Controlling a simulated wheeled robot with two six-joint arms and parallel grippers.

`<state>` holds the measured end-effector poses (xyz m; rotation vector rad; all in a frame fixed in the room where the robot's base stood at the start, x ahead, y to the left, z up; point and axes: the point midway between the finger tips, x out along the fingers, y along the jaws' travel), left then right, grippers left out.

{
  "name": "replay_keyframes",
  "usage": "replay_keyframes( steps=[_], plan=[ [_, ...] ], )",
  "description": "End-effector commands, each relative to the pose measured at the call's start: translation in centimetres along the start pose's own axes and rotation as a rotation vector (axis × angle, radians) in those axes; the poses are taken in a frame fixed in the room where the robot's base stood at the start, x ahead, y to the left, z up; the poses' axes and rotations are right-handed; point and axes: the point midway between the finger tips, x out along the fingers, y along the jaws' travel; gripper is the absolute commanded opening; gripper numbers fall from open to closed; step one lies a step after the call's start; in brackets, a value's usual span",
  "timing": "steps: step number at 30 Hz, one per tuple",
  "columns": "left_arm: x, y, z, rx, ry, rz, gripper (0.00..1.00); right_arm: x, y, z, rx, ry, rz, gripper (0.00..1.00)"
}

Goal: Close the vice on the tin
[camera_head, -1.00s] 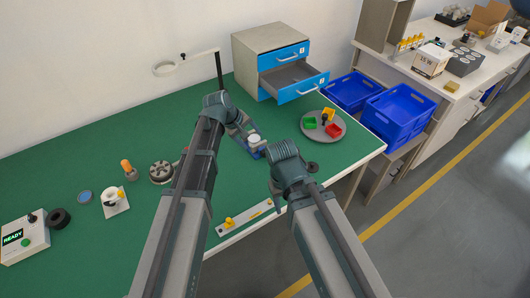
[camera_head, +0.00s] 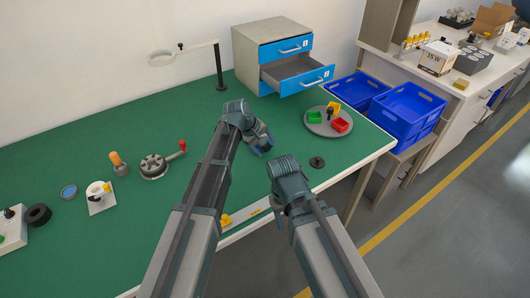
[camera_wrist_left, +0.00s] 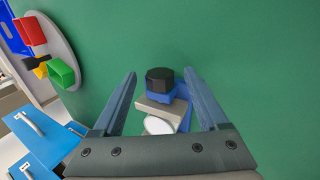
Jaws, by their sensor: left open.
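The vice shows in the left wrist view as a blue body (camera_wrist_left: 182,92) with a grey jaw (camera_wrist_left: 160,108) and a black knob (camera_wrist_left: 160,78) at one end. The tin, a white round top (camera_wrist_left: 157,125), lies against the grey jaw; its lower edge is hidden by my gripper body. My left gripper (camera_wrist_left: 160,75) is open, its fingers on either side of the black knob without visible contact. In the head view my left gripper (camera_head: 262,143) hangs over the vice and hides most of it.
A drawer unit (camera_head: 277,48) with its lower drawer open stands behind. A grey round tray (camera_head: 316,127) with coloured bins lies to the right, a black disc (camera_head: 317,162) nearer.

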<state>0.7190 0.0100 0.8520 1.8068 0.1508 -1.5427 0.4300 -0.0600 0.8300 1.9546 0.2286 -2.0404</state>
Motion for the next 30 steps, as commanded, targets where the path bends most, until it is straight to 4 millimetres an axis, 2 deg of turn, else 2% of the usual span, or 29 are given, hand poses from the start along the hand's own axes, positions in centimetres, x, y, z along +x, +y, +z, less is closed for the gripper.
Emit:
replay_keyframes(
  steps=[1, 10, 22, 23, 30],
  plan=[
    [0.49, -0.05, -0.02, 0.000, 0.000, 0.000, 0.76, 0.46, -0.04, -0.03, 0.000, 0.000, 0.000, 0.50],
    [0.43, 0.03, 0.01, 0.000, 0.000, 0.000, 0.74, 0.37, -0.04, -0.02, 0.000, 0.000, 0.000, 0.50],
    [0.43, 0.01, 0.00, -0.001, 0.000, 0.000, 0.03, 0.38, -0.04, -0.02, 0.000, 0.000, 0.000, 0.50],
    [0.43, 0.01, 0.00, -0.001, 0.000, 0.000, 0.00, 0.38, -0.04, -0.02, 0.000, 0.000, 0.000, 0.50],
    [0.40, 0.17, -0.02, 0.000, 0.000, -0.020, 0.00, 0.08, -0.01, 0.00, 0.000, 0.000, 0.000, 0.50]
  ],
)
